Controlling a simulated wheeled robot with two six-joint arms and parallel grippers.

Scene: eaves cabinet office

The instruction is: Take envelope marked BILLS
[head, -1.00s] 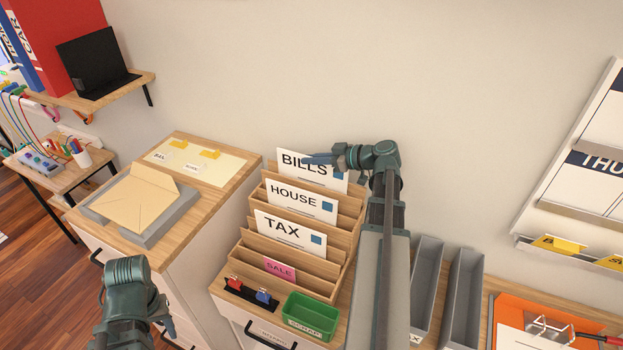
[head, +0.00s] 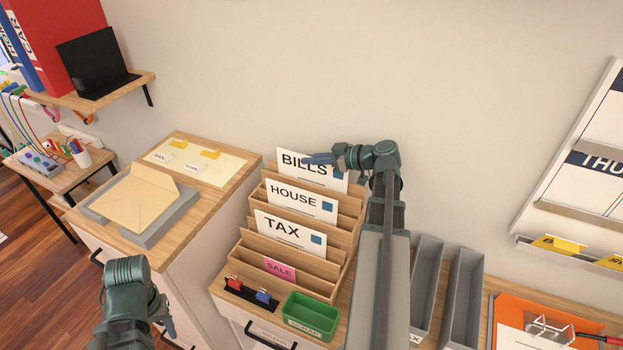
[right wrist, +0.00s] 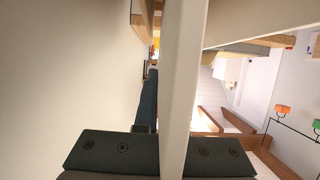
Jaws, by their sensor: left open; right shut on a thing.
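The white envelope marked BILLS (head: 308,174) stands in the rearmost slot of the stepped wooden sorter (head: 342,240). My right gripper (head: 318,160) is shut on its upper edge, at the right of the word. In the right wrist view the envelope (right wrist: 183,80) shows edge-on as a pale strip between the jaws (right wrist: 165,150). Its lower part is hidden in the sorter in the head view. My left gripper (head: 167,325) is open and empty, low at the left, in front of the cabinet; its fingers are partly hidden.
Envelopes marked HOUSE (head: 300,201) and TAX (head: 290,233) and a pink SALE card (head: 279,269) stand in the lower slots. A green SCRAP tray (head: 310,316) is in front. A grey tray (head: 150,238) holds a tan envelope. Grey bins (head: 462,295) stand right of my arm.

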